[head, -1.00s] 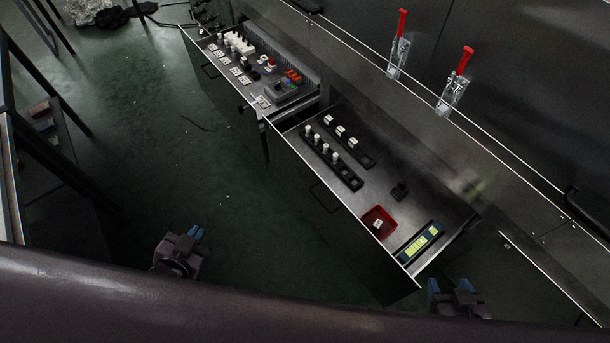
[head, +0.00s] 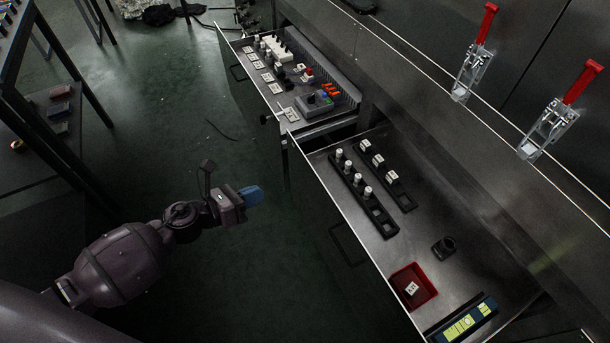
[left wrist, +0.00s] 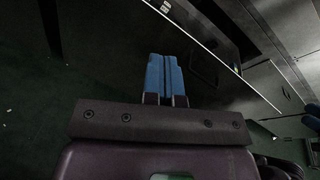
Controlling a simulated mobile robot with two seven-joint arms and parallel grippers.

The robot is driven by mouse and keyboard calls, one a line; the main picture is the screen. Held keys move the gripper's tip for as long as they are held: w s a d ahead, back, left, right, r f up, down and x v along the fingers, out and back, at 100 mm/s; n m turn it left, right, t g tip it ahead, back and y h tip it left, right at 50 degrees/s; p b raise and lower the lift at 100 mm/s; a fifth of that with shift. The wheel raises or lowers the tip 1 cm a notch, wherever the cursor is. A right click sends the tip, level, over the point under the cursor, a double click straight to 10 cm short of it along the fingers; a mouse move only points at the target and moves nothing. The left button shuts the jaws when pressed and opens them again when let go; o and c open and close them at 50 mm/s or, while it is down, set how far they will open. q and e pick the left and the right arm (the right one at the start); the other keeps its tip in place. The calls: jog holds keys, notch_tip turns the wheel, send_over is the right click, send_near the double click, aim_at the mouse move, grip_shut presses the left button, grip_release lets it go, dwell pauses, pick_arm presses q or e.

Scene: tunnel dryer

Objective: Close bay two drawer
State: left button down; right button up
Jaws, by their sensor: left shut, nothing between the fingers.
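Two drawers stand pulled out from the machine in the head view. The nearer drawer (head: 463,263) holds white-capped knobs in black holders, a red tray and a yellow-green and blue device. The farther drawer (head: 289,116) holds switches, white cards and a grey box. I cannot tell from any label which one is bay two. A dark handle (head: 347,244) is on the nearer drawer's front. My left gripper (head: 253,195) is shut and empty, left of the nearer drawer's front and apart from it. Its blue fingertips (left wrist: 165,77) are together in the left wrist view. My right gripper is not visible in the head view.
Two red-handled clamps (head: 475,55) (head: 560,115) stand on the machine's ledge. A dark shelf rack (head: 62,120) stands at the left. The green floor (head: 160,120) between rack and drawers is mostly clear, with a thin cable lying on it.

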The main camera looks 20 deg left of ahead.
pick_arm(q)
notch_tip(320, 180, down, 3)
jog(key=w+m+g+b, duration=0.1)
jog(key=w+m+g, duration=0.1)
jog(key=m, duration=0.2)
jog(key=m+h+b, duration=0.1)
jog(key=m+b, duration=0.1)
send_near(315, 176)
jog(key=x, duration=0.5)
jog(key=shift+w+d+f, duration=0.15)
jog(key=shift+f, duration=0.25)
jog(key=shift+w+d, duration=0.55)
jog(key=shift+d, duration=0.05)
jog(key=shift+w, duration=0.1)
